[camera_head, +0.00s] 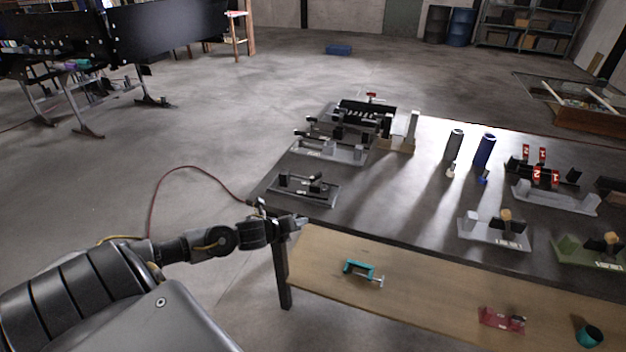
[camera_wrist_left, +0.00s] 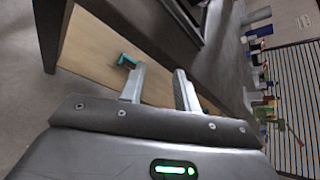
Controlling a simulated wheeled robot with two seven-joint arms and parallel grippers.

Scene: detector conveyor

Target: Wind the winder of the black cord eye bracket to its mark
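Several black bracket-like fixtures stand on the dark table (camera_head: 395,205). One black fixture (camera_head: 312,185) sits on a grey base at the near left corner, and another (camera_head: 325,147) sits on a grey base behind it. I cannot tell which is the cord eye bracket, and no winder or mark is clear. My left gripper (camera_head: 303,221) is at the table's near left edge, in front of the nearest fixture and apart from it. In the left wrist view the gripper (camera_wrist_left: 160,75) shows its two fingers apart with nothing between them. My right gripper is out of view.
A wooden shelf (camera_head: 420,285) below the tabletop holds a teal clamp (camera_head: 361,270), a red piece (camera_head: 502,319) and a teal round piece (camera_head: 589,336). A dark cylinder (camera_head: 454,144) and a blue cylinder (camera_head: 484,150) stand on the table. Open floor lies left.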

